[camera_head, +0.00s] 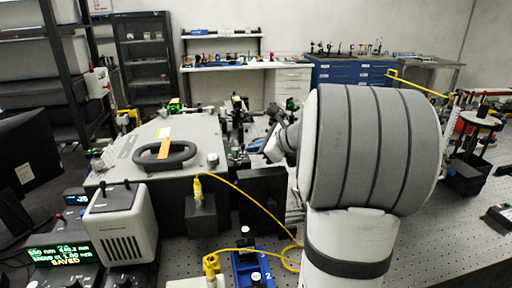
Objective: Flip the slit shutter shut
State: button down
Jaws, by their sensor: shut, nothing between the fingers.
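The large grey instrument housing (150,165) stands on the bench left of centre, with a black loop handle (165,157) and an orange strip on top. I cannot pick out the slit shutter or its position; it may be hidden or too small. My gripper (270,148) is small and dark, just left of my white and grey arm, above the bench and right of the housing. It looks shut and empty. Whether it touches anything cannot be told.
A yellow cable (245,195) loops from a dark block (201,217) towards a blue holder (251,268). My arm hides much of the bench's right middle. Perforated bench top shows lower right.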

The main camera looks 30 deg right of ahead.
jog(key=shift+w+r+g+p, duration=0.1)
jog(key=shift+r+g+p, duration=0.15)
jog(key=shift+p, duration=0.85)
jog(key=shift+w+d+r+m+g+p, duration=0.1)
jog(key=shift+w+r+m+g+p, duration=0.3)
jog(key=shift+p, duration=1.7)
jog(key=w+g+p, duration=0.1)
jog(key=p, duration=0.3)
jog(key=w+d+g+p, duration=0.1)
jog(key=w+p, duration=0.1)
jog(key=p, duration=0.3)
jog(key=shift+r+m+g+p, duration=0.2)
jog(key=shift+m+g+p, duration=0.1)
jog(key=shift+m+g, duration=0.1)
jog(key=shift+r, duration=0.1)
jog(key=shift+r+p, duration=0.75)
